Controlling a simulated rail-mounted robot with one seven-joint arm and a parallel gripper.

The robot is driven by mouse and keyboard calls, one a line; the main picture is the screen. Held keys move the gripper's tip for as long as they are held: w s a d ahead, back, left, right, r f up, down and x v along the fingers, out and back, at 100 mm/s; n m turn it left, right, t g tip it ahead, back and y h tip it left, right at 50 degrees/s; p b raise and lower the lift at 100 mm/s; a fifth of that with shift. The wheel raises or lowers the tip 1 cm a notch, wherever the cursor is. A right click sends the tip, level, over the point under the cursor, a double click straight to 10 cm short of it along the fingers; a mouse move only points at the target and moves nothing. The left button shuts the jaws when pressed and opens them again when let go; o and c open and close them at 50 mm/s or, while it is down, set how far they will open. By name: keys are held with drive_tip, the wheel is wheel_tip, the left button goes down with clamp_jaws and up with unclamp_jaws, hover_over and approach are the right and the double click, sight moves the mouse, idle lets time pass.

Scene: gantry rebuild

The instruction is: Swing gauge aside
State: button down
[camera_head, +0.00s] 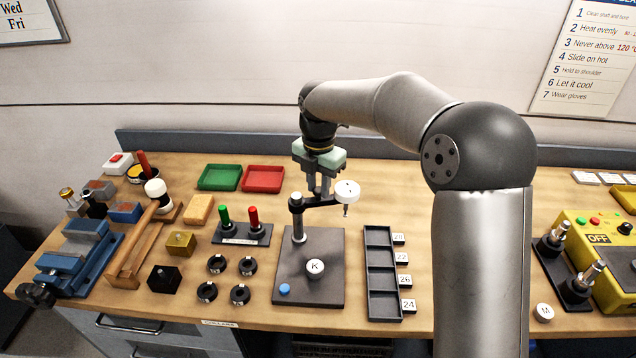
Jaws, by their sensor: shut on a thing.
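The gauge (347,192) is a round white dial with a thin stem below it, on the right end of a dark horizontal arm (321,202). This arm joins a grey upright post (298,221) on a dark base plate (323,286). The dial stands out over the right side of the plate. My gripper (322,192) points down from above and is shut on the gauge arm, between post and dial. The fingertips are small in the picture and their exact contact is hard to see.
On the plate are a white K knob (315,267) and a blue button (284,288). A dark compartment tray (381,275) stands close right. Green and red handled tools (241,226) and several black rings (240,294) lie left. Green and red trays (263,179) stand behind.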

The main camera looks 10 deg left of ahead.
idle(0.3)
drive_tip(key=c, duration=1.2)
unclamp_jaws()
drive_tip(key=shift+o, duration=0.2)
wheel_tip(320, 180, up, 18)
drive_tip(key=shift+f+b, duration=0.25)
drive_tip(key=shift+b, duration=0.1)
drive_tip(key=s+d+f+m, duration=0.6)
drive_tip(key=s+d+m, duration=0.1)
drive_tip(key=s+m, duration=0.3)
drive_tip(key=s+d+f+m, duration=0.6)
drive_tip(key=s+d+m, duration=0.2)
drive_tip(key=s+m, duration=0.2)
drive_tip(key=s+d+f+m+t, duration=0.1)
drive_tip(key=s+d+f+m, duration=0.6)
drive_tip(key=s+m, duration=0.3)
drive_tip(key=shift+d, duration=0.15)
